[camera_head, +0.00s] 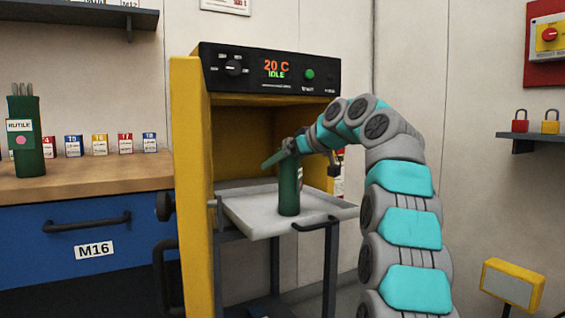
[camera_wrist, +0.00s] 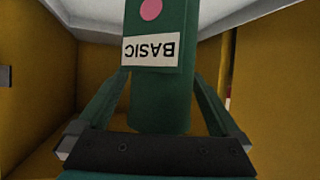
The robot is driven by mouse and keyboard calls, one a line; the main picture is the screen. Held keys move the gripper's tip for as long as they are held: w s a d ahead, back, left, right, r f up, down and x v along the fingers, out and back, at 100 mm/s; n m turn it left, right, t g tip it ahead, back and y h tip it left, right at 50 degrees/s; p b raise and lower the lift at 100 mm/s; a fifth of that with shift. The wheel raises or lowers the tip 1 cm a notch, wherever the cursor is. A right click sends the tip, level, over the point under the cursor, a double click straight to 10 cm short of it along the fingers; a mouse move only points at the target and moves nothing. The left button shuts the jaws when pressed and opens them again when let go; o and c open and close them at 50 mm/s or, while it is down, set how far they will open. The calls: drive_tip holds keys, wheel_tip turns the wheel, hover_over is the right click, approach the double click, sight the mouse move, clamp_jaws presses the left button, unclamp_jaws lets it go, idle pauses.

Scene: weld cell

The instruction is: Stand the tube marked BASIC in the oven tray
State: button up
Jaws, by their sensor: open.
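The green tube (camera_head: 289,188) stands upright on the pale grey oven tray (camera_head: 257,222), which is slid out at the front of the oven. In the wrist view the tube (camera_wrist: 160,100) bears a label reading BASIC, upside down, with a pink dot. My gripper (camera_head: 278,158) is at the upper part of the tube. In the wrist view its two green fingers (camera_wrist: 160,78) are open, one on each side of the tube, with a gap showing low on the left. The tube's top is partly hidden by my gripper in the head view.
The yellow oven door (camera_head: 192,190) stands open left of the tray. The control panel (camera_head: 265,71) reads 20 C, IDLE. A tube marked RUTILE (camera_head: 27,145) stands on the wooden bench (camera_head: 90,178), near several small boxes. The tray around the tube looks bare.

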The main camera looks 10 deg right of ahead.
drive_tip(key=p+v, duration=0.1)
drive_tip(key=v, duration=1.1)
drive_tip(key=shift+r, duration=0.1)
idle(0.9)
